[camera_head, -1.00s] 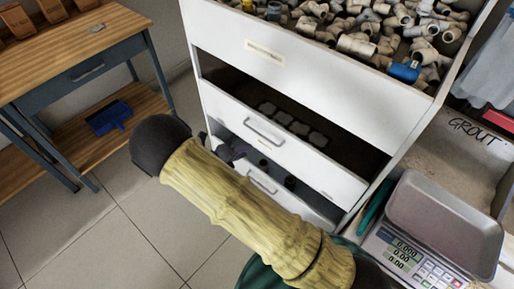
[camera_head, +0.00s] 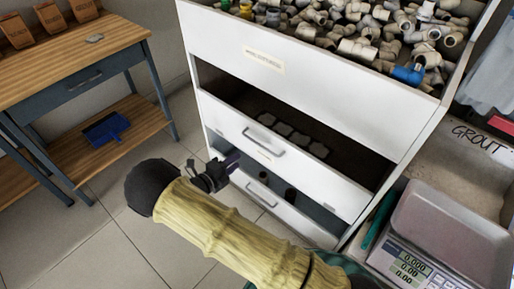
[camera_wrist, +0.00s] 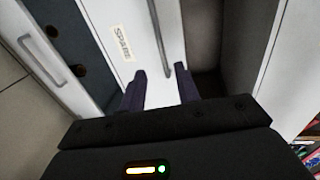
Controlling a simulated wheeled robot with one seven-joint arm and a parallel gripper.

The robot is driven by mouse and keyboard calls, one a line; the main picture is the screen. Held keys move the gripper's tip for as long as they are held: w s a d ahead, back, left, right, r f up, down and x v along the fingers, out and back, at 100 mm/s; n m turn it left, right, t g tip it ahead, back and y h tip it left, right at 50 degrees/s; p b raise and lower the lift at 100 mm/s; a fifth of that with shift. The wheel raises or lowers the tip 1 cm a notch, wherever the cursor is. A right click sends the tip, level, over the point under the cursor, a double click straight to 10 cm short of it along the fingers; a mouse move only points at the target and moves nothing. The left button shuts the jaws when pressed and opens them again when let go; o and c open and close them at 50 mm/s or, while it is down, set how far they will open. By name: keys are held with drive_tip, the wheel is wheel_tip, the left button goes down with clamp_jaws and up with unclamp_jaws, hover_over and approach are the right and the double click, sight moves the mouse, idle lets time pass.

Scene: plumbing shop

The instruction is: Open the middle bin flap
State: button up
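The middle bin flap (camera_head: 310,165) is a white panel with a bar handle (camera_head: 263,142) on the cabinet front. A dark gap shows above it, with several pale pieces inside. My gripper (camera_head: 235,162) is beside the flap's lower left part, below the handle in the head view. In the wrist view my gripper (camera_wrist: 160,78) is open, its two dark fingers pointing at a white panel with a label and a bar handle (camera_wrist: 157,35).
A lower flap (camera_head: 285,212) with its own handle sits below. The top bin (camera_head: 300,75) is full of pipe fittings. A scale (camera_head: 445,235) stands at the right. A wooden workbench (camera_head: 75,60) with a blue dustpan (camera_head: 105,128) is at the left. The tiled floor between is clear.

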sight(259, 145)
drive_tip(key=b+x, duration=0.2)
drive_tip(key=x, duration=1.1)
drive_tip(key=shift+a+r, duration=0.1)
clamp_jaws()
